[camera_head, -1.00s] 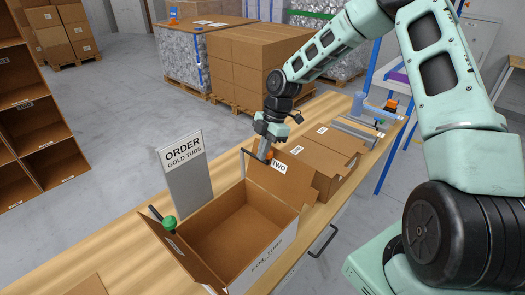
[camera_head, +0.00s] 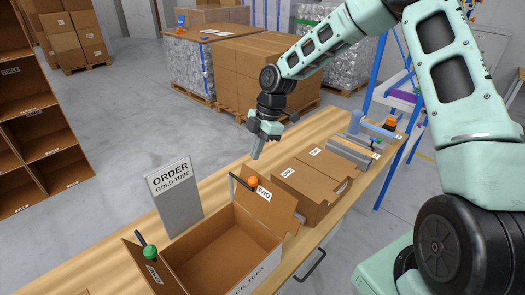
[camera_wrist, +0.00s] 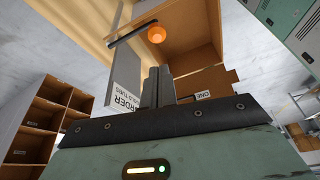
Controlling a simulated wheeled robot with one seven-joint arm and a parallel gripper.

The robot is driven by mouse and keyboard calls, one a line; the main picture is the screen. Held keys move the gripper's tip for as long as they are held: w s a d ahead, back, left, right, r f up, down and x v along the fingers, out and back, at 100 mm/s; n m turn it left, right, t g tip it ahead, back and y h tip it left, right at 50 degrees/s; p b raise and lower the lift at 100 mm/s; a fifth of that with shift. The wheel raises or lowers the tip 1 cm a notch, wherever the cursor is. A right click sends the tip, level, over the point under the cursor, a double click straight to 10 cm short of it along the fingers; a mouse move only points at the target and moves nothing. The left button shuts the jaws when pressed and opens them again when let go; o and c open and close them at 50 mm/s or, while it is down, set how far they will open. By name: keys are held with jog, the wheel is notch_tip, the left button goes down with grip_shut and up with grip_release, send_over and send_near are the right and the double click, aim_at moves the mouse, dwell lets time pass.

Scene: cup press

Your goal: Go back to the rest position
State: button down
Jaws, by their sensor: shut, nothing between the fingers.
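My gripper (camera_head: 257,152) is shut and empty, pointing down above the table, behind the open box's far flap. In the wrist view its two fingers (camera_wrist: 158,86) lie together. A lever with an orange ball knob (camera_head: 252,182) stands by the flap marked TWO, below and apart from my gripper. The orange knob (camera_wrist: 156,34) also shows in the wrist view, ahead of the fingertips.
An open cardboard box (camera_head: 225,250) is on the wooden table (camera_head: 115,252), with a green-knobbed lever (camera_head: 150,252) at its left. An ORDER GOLD TUBS sign (camera_head: 175,196) stands behind. Closed boxes (camera_head: 312,182) and grey equipment (camera_head: 352,150) are further along.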

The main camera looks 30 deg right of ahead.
jog(key=shift+f, duration=0.1)
dwell(0.3)
jog(key=s+a+f+m+h+b, duration=0.2)
jog(key=s+a+b, duration=0.4)
jog(key=s+a, duration=0.25)
jog(key=s+a+f+m+b, duration=0.1)
jog(key=s+m+b, duration=0.2)
jog(key=s, duration=0.5)
jog(key=s+a+f+m+b, duration=0.1)
jog(key=s+a+m+b, duration=0.1)
jog(key=s, duration=0.6)
jog(key=s+a+f+m+h+b, duration=0.1)
jog(key=s+a+m+b, duration=0.1)
jog(key=s+m+b, duration=0.2)
jog(key=s+b, duration=0.2)
jog(key=s, duration=0.2)
jog(key=shift+s+f+b, duration=0.3)
jog(key=shift+s+f, duration=0.05)
jog(key=shift+f, duration=0.05)
